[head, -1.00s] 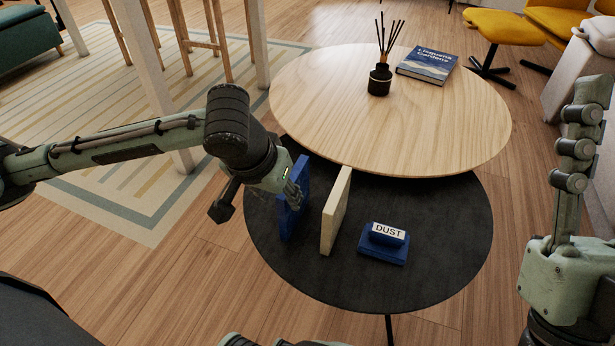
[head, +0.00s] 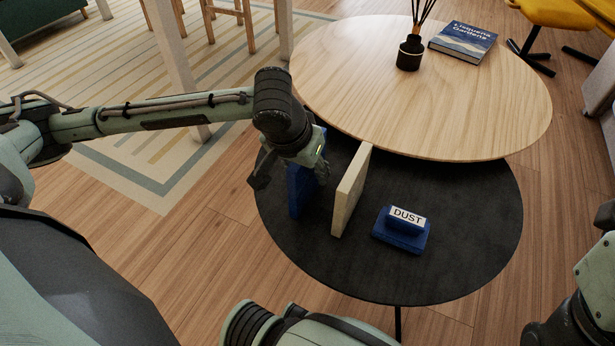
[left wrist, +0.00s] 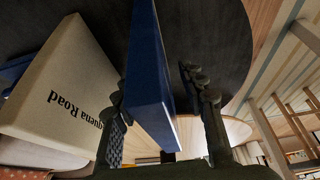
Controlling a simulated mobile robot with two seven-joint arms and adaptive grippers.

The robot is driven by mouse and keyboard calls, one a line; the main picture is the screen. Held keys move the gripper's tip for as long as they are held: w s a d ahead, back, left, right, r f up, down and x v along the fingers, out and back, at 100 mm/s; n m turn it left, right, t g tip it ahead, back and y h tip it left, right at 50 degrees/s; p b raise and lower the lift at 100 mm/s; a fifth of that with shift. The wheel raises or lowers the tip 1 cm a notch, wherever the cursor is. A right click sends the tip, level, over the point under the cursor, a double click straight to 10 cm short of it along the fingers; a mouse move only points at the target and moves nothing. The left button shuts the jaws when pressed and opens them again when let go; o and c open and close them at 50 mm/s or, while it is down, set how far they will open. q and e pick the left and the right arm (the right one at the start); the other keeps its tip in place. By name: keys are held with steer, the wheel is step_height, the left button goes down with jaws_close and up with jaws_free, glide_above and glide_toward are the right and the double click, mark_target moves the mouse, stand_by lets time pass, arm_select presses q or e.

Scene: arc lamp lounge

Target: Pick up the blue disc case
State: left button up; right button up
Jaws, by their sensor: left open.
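The blue disc case (head: 297,192) stands upright on the black lower table, at its left side. My left gripper (head: 315,172) is at the case, partly hiding its upper part in the head view. In the left wrist view the blue case (left wrist: 150,65) stands between the two open fingers of my left gripper (left wrist: 160,100). A gap shows between the case and the right-hand finger; the left-hand finger looks close to the case, and I cannot tell if it touches.
A cream case (head: 351,190) stands upright just right of the blue one; its lettering (left wrist: 70,75) shows in the left wrist view. A blue block labelled DUST (head: 403,230) lies further right. The higher wooden tabletop (head: 450,110) holds a reed diffuser (head: 410,52) and a book (head: 463,42).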

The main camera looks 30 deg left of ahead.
arm_select(q)
steer(key=shift+c, duration=0.6)
jaws_close()
